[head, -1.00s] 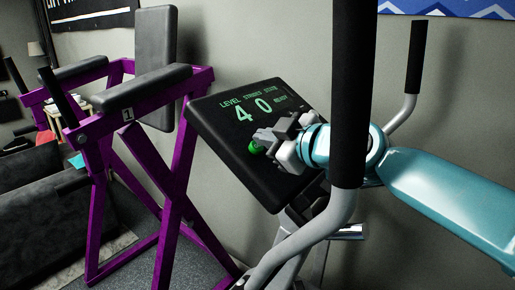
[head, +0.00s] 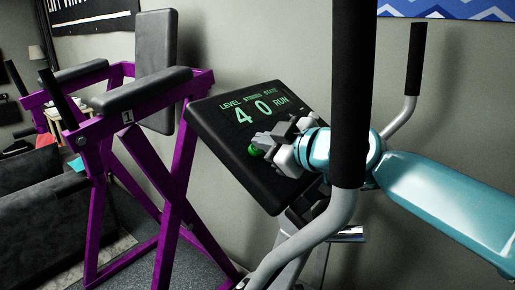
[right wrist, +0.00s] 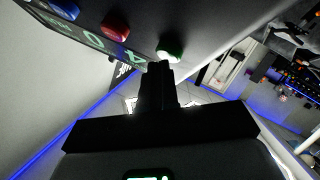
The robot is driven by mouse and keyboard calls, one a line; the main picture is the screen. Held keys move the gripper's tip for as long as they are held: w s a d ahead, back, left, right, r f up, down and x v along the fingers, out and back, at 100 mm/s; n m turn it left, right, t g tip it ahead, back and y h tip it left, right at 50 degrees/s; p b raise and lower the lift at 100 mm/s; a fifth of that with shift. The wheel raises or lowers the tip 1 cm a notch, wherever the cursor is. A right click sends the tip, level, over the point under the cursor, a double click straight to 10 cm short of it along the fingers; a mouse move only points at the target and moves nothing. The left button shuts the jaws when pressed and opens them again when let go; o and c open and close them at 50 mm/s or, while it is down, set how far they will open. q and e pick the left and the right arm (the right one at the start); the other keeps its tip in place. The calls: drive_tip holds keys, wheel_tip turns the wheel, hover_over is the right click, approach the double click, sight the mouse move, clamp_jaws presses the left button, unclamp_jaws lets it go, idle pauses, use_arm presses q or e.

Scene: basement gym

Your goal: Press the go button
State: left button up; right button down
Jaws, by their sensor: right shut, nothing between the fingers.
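The black console (head: 218,135) has a lit screen reading "40" with "RUN" at its right. The green button (head: 255,151) sits low on the console face and is partly hidden by my right gripper (head: 262,139). In the right wrist view the green button (right wrist: 170,52) lies just beyond the tips of my shut, empty right gripper (right wrist: 158,68). The tips are at or very close to the button; I cannot tell if they touch. My left gripper is out of view.
A red button (right wrist: 116,25) and a blue button (right wrist: 65,9) are on the same console. A black-gripped upright handle (head: 350,90) stands in front of my right arm, with another handle (head: 416,60) behind. A purple frame (head: 180,160) stands at left.

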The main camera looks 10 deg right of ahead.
idle(0.5)
drive_tip(key=shift+s+d+r, duration=0.25)
drive_tip(key=shift+s+r, duration=0.1)
drive_tip(key=shift+r, duration=0.35)
drive_tip(key=r, duration=0.1)
drive_tip(key=s+d+r+p, duration=0.1)
drive_tip(key=s+r+p, duration=0.1)
drive_tip(key=r, duration=0.1)
drive_tip(key=shift+d+r, duration=0.1)
drive_tip(key=shift+d, duration=0.2)
idle(0.4)
